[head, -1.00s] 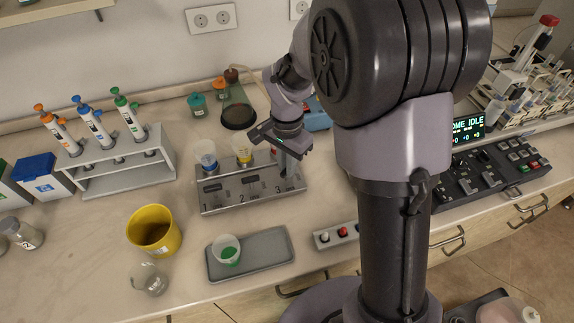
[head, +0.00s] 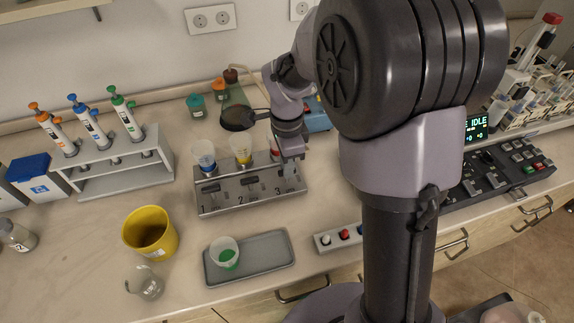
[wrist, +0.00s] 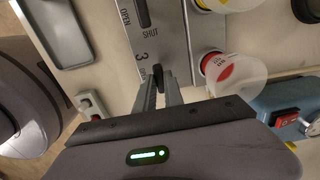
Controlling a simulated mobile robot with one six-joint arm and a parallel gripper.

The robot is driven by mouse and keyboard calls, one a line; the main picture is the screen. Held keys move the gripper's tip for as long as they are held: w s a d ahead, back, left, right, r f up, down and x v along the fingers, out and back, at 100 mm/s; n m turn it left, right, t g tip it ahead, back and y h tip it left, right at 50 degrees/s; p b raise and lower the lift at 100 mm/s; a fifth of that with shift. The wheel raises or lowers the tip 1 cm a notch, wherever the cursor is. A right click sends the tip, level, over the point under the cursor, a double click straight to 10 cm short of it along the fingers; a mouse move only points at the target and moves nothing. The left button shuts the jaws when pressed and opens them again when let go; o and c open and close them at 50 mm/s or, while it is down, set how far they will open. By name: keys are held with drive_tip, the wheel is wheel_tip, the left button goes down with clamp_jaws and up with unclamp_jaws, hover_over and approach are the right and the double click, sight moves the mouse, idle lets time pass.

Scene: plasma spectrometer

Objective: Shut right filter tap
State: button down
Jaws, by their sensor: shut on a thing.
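The grey filter stand (head: 232,203) carries three numbered taps with blue, yellow and red funnels behind them. The right filter tap, number 3, has a dark lever (wrist: 158,76). My gripper (head: 290,178) reaches down to it from above. In the wrist view its two fingers (wrist: 160,92) are shut on the lever, one on each side, hiding much of it. The red funnel (wrist: 222,68) stands close beside the fingers. Tap 2's lever (head: 249,179) is free.
A grey tray (head: 278,262) with a green-filled cup lies in front of the stand. A yellow beaker (head: 150,230) stands left and a pipette rack (head: 120,176) back left. A button strip (head: 337,238) is front right. A blue device (wrist: 290,105) is near the red funnel.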

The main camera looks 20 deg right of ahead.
idle(0.4)
drive_tip(key=c, duration=1.4)
unclamp_jaws()
drive_tip(key=shift+c, duration=0.2)
drive_tip(key=shift+r, duration=0.15)
wheel_tip(320, 180, up, 17)
drive_tip(key=p, duration=0.6)
drive_tip(key=shift+p, duration=0.4)
drive_tip(key=shift+r, duration=0.2)
wheel_tip(320, 180, up, 8)
drive_tip(key=p, duration=0.7)
drive_tip(key=shift+f, duration=0.15)
